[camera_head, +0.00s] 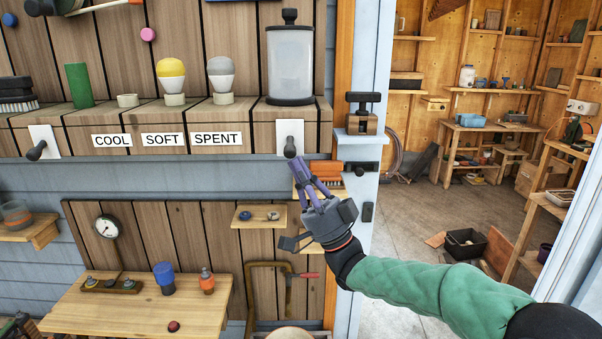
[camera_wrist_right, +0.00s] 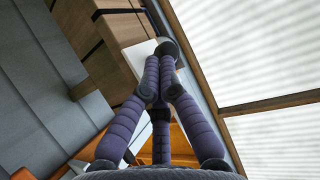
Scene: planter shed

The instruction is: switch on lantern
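The lantern (camera_head: 290,62), a pale translucent cylinder with a black cap and base, stands on the wooden shelf; no glow shows in it. Below it is a white switch plate (camera_head: 289,130) with a dark knob lever (camera_head: 290,150), which angles down. My right gripper (camera_head: 294,165) points up at this lever from just below. In the wrist view its purple fingers (camera_wrist_right: 157,75) come together at the tips, right by the round dark knob (camera_wrist_right: 166,47). I cannot tell whether they touch it. My left gripper is not in view.
A second switch (camera_head: 40,143) is at the far left. A yellow bulb (camera_head: 171,75) and a grey bulb (camera_head: 221,73) stand behind the SOFT and SPENT labels. An orange brush (camera_head: 325,172) lies close beside my right gripper. A door post stands right of it.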

